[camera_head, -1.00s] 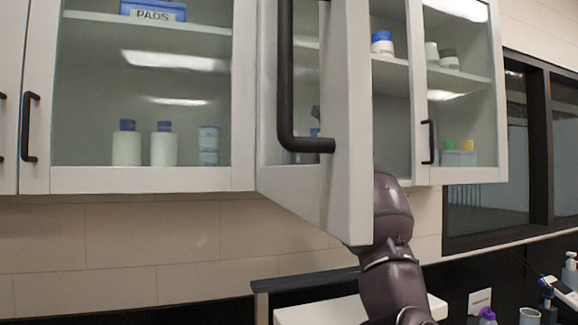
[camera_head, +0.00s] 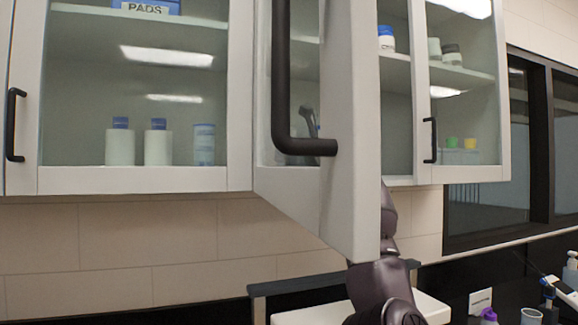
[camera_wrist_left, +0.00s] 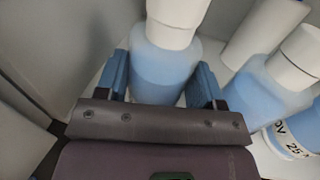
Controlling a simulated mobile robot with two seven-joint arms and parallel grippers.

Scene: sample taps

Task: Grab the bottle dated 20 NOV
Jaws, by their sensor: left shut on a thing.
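In the left wrist view, my left gripper (camera_wrist_left: 162,84) has its blue fingers on either side of a pale-blue bottle with a white cap (camera_wrist_left: 165,62). It is shut on this bottle. No date shows on the visible part of it. A second blue bottle with a white cap (camera_wrist_left: 262,85) stands to the right, apart from the fingers. A label at the right edge (camera_wrist_left: 298,140) partly reads "OV 25". In the head view, the open cabinet door (camera_head: 350,130) hides most of my left arm's reach. My right gripper is not in view.
The open door with its dark handle (camera_head: 285,90) juts toward me. A closed cabinet (camera_head: 130,180) at left holds white bottles with blue caps (camera_head: 120,145). Another closed door (camera_head: 470,172) is at right. A white bottle (camera_wrist_left: 262,35) stands behind in the wrist view.

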